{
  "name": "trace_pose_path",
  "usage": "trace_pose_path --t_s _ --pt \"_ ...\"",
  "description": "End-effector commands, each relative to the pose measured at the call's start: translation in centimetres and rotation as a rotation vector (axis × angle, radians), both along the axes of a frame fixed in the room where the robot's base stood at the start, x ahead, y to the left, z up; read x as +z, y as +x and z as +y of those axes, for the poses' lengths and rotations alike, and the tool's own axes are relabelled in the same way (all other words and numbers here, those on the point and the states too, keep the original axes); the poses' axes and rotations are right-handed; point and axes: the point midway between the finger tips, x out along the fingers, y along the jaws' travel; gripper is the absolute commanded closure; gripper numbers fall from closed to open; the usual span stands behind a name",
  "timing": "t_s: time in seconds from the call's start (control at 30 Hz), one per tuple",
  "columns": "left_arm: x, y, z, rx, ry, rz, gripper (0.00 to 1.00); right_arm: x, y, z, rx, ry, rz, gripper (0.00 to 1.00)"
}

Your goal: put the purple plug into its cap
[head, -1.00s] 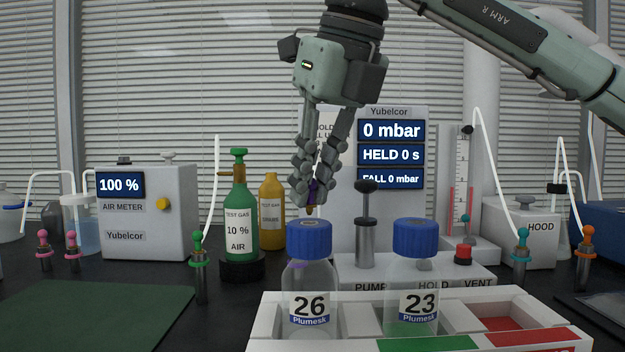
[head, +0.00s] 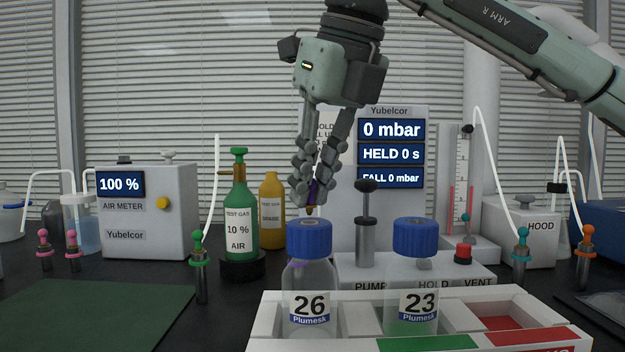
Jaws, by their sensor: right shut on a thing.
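My right gripper (head: 312,198) points down and is shut on the purple plug (head: 313,189). The fingers hide most of the plug; a strip of purple and a brownish tip below show. The tip is just over the blue cap (head: 309,238) of the bottle labelled 26 (head: 310,275); I cannot tell whether it touches the cap. Bottle 26 stands upright in the white rack (head: 262,325). My left gripper is not in view.
Bottle 23 (head: 412,270), also blue-capped, stands to the right in the rack. The pump plunger (head: 366,215) rises close behind, between the bottles. A green gas cylinder (head: 239,215) and green-topped plug holder (head: 200,270) stand left. The green mat (head: 90,315) is clear.

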Motion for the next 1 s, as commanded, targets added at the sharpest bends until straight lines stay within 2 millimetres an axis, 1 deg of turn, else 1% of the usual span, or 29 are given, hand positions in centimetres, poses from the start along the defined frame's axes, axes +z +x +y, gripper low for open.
trace_pose_path --t_s 0.13,0.5,1.0 --pt "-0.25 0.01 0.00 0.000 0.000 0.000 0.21 -0.43 0.01 0.00 0.000 0.001 0.001 1.00" --pt "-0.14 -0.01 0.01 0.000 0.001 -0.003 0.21 -0.48 0.00 -0.01 0.000 0.000 0.000 1.00" --pt "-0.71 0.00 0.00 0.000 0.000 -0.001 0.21 -1.18 0.00 0.00 0.000 0.000 0.000 1.00"
